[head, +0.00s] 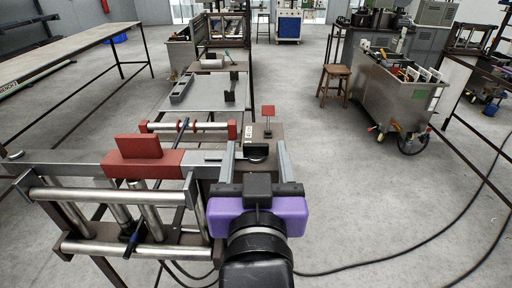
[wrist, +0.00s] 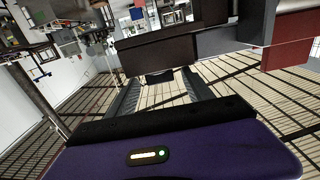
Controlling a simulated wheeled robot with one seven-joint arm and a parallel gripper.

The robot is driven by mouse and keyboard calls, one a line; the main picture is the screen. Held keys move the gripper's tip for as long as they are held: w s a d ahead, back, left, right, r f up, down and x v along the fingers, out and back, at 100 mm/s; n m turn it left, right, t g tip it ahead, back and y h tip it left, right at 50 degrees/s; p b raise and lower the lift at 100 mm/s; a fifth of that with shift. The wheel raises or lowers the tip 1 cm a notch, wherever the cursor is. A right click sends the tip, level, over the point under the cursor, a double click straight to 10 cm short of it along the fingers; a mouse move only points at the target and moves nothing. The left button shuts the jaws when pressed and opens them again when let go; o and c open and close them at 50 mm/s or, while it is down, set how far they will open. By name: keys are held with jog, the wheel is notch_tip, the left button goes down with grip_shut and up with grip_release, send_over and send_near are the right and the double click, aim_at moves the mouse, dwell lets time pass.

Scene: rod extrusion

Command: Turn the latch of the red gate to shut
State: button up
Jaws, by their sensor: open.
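A red block assembly with an upright plate (head: 143,155) sits on the rod frame at the left in the head view. In the wrist view a dark piece (wrist: 160,77) shows between the fingertips (wrist: 162,84); contact is unclear. A red block (wrist: 292,42) is at the right.
Steel rollers (head: 120,195) and a dark frame stand left of my gripper. A grey table (head: 208,95) lies beyond. A wooden stool (head: 335,80) and a metal cart (head: 400,95) stand at the right. The floor right of my gripper is open, with a black cable (head: 400,262).

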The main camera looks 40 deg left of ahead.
jog(key=v, duration=0.5)
jog(key=shift+s+d+b, duration=0.15)
jog(key=shift+s+b, duration=0.05)
jog(key=shift+b, duration=0.1)
jog(key=s+d+f+m+t+h, duration=0.1)
jog(key=d+f, duration=0.4)
jog(key=d, duration=0.3)
jog(key=s+d+f+t+h, duration=0.1)
jog(key=s+d+f+t, duration=0.1)
jog(key=d+f, duration=0.35)
jog(key=s+d+f+m+t+h, duration=0.1)
jog(key=d+f, duration=0.2)
jog(key=d, duration=0.7)
jog(key=s+d+f+m+g+h, duration=0.3)
jog(key=s+d+f+m+h, duration=0.2)
jog(key=s+d+f+h, duration=0.3)
jog(key=s+d+f, duration=0.4)
jog(key=s+d, duration=0.3)
jog(key=s, duration=0.1)
jog(key=shift+d+m, duration=0.35)
jog(key=shift+m, duration=0.05)
jog(key=shift+f, duration=0.1)
